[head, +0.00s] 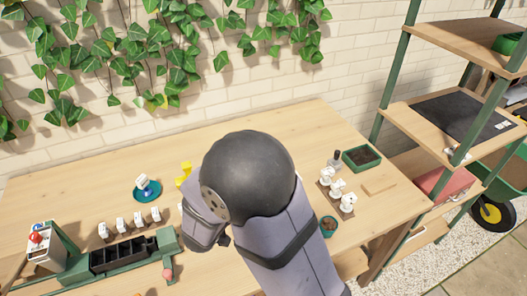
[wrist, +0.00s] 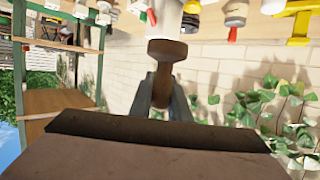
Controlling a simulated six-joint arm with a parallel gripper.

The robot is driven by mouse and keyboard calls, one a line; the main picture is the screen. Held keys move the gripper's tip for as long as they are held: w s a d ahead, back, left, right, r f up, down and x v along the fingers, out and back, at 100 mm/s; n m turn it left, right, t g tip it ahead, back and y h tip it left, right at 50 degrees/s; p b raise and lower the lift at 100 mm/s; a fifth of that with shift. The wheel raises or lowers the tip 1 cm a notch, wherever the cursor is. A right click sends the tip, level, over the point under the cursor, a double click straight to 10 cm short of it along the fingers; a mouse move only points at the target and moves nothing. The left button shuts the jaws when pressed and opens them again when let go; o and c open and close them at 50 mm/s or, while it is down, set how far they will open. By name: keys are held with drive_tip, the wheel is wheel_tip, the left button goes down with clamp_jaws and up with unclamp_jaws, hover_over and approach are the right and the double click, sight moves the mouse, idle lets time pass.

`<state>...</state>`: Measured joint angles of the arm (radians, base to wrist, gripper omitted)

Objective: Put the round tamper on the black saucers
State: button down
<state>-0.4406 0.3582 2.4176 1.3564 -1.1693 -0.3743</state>
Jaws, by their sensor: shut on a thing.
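In the wrist view my gripper (wrist: 163,92) is shut on a brown, wood-like piece with a wide rounded end, which looks like the round tamper (wrist: 167,50). The lower part of this piece is between the fingers. In the head view my arm covers the gripper and the held piece. I cannot make out any black saucers in either view; my arm hides the middle of the bench. A teal saucer (head: 153,194) with a small white piece on it stands on the left half of the bench.
A green-framed black cell tray (head: 125,257) lies at the front left of the wooden bench (head: 75,185). White label pieces (head: 336,188) and a green planter (head: 361,158) stand at the right. The back left of the bench is clear. A shelf rack (head: 400,78) rises at the right.

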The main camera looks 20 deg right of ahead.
drive_tip(key=w+d+b, duration=0.2)
drive_tip(key=w+d, duration=0.1)
drive_tip(key=w, duration=0.6)
drive_tip(key=w+d+b, duration=0.2)
drive_tip(key=w+b, duration=0.1)
drive_tip(key=w, duration=0.7)
drive_tip(key=w+d+r+b, duration=0.3)
drive_tip(key=w+d, duration=0.9)
drive_tip(key=d, duration=0.1)
wheel_tip(320, 180, down, 11)
drive_tip(key=b, duration=0.1)
drive_tip(key=shift+a, duration=0.2)
drive_tip(key=shift+f, duration=0.1)
drive_tip(key=shift+f, duration=1.75)
